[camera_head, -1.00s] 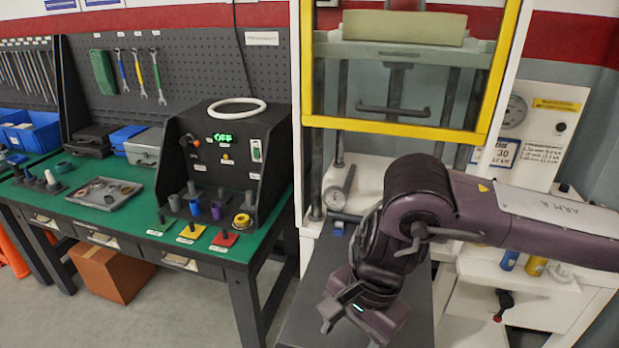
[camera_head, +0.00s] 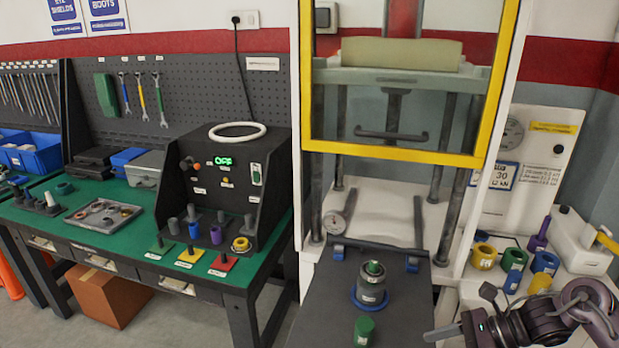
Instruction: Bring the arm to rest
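My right arm comes in at the lower right corner. Its gripper (camera_head: 458,313) is beside the right edge of the press's dark plate (camera_head: 315,305). Its two fingers are spread apart with nothing seen between them. A metal cylinder (camera_head: 372,295) with a green top stands upright in a blue ring on the plate. A smaller green piece (camera_head: 364,331) stands in front of it, apart from the gripper. My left gripper is not in view.
The press's yellow-framed guard (camera_head: 400,158) is raised above the plate. On the right shelf stand yellow (camera_head: 483,257), green (camera_head: 514,261) and blue (camera_head: 545,263) rings, a purple bottle (camera_head: 538,237) and a white jug (camera_head: 582,245). The green bench (camera_head: 120,232) is on the left.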

